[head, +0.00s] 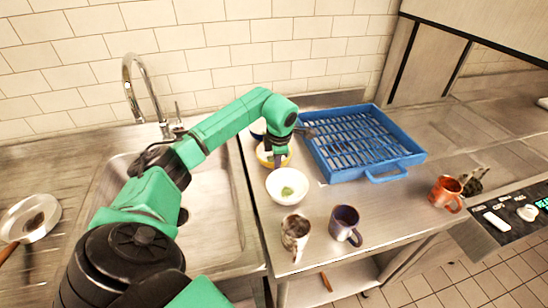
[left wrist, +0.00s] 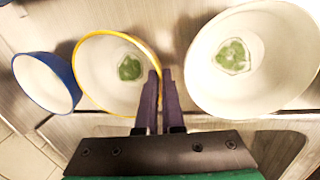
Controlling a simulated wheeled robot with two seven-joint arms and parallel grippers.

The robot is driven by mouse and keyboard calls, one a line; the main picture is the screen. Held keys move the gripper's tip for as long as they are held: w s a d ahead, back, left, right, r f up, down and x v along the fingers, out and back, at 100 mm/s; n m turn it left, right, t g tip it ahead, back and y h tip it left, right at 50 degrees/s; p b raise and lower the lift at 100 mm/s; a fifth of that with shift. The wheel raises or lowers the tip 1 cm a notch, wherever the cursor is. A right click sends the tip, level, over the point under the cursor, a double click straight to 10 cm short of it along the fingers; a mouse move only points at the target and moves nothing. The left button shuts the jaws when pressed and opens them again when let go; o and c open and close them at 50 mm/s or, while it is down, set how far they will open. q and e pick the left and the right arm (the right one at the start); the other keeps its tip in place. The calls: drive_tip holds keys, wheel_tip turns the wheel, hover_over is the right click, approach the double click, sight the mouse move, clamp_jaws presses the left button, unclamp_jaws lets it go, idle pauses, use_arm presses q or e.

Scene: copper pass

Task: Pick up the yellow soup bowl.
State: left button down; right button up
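The yellow soup bowl (head: 262,158) is behind the white bowl on the counter, partly hidden by my left gripper (head: 280,158). In the left wrist view, the yellow bowl (left wrist: 98,72) has a yellow rim, pale inside and a green patch at its bottom. My left gripper's dark purple fingers (left wrist: 160,75) are close together with the bowl's right rim between them, one finger inside and one outside. They look shut on the rim. I cannot tell whether the bowl is lifted. My right gripper is not in view.
A white bowl (head: 287,191) stands close in front, and a blue-rimmed bowl (left wrist: 45,82) close on the other side. A blue rack (head: 391,170) is to the right. The sink (head: 215,215) is left.

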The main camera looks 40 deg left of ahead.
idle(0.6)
use_arm(q)
drive_tip(key=shift+w+r, duration=0.1)
drive_tip(key=shift+r, duration=0.15)
drive_tip(key=w+a+v, duration=0.1)
drive_tip(key=v, duration=0.8)
drive_tip(key=w+a+r+v, duration=0.1)
drive_tip(key=a+v, duration=0.1)
drive_tip(key=v, duration=0.8)
drive_tip(key=shift+w, duration=0.2)
